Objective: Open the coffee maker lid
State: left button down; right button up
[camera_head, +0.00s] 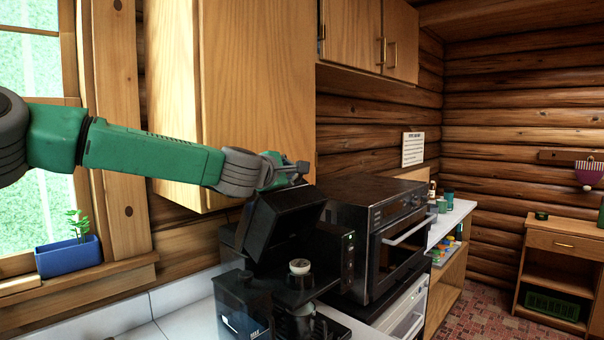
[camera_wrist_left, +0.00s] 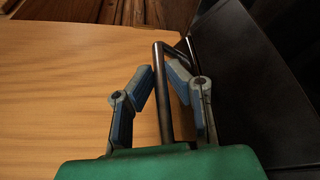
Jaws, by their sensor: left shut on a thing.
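The black coffee maker (camera_head: 250,305) stands on the white counter in the head view. Its lid (camera_head: 285,225) is a dark box tilted up above the body, close to the wall cabinet. My left gripper (camera_head: 290,172) is at the lid's upper edge. In the left wrist view my left gripper (camera_wrist_left: 161,85) has its two fingers on either side of a metal bar handle (camera_wrist_left: 162,110), shut on it. The bar bends toward the dark lid surface (camera_wrist_left: 245,75) at the right. My right gripper is not in view.
A wooden wall cabinet (camera_head: 255,90) hangs just above and behind the lid. A black oven (camera_head: 365,235) stands right beside the coffee maker. A small cup (camera_head: 299,267) sits on the coffee maker's top. A blue planter (camera_head: 68,257) is on the windowsill.

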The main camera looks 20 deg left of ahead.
pick_arm(q)
jog(key=shift+w+a+f, duration=0.15)
jog(key=shift+a+f, duration=0.25)
jog(key=shift+a, duration=0.25)
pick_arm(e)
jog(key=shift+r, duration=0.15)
pick_arm(q)
jog(key=c, duration=1.6)
grip_release()
jog(key=shift+a, duration=0.3)
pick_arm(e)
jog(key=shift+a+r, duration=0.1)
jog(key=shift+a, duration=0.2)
pick_arm(q)
jog(key=shift+r, duration=0.1)
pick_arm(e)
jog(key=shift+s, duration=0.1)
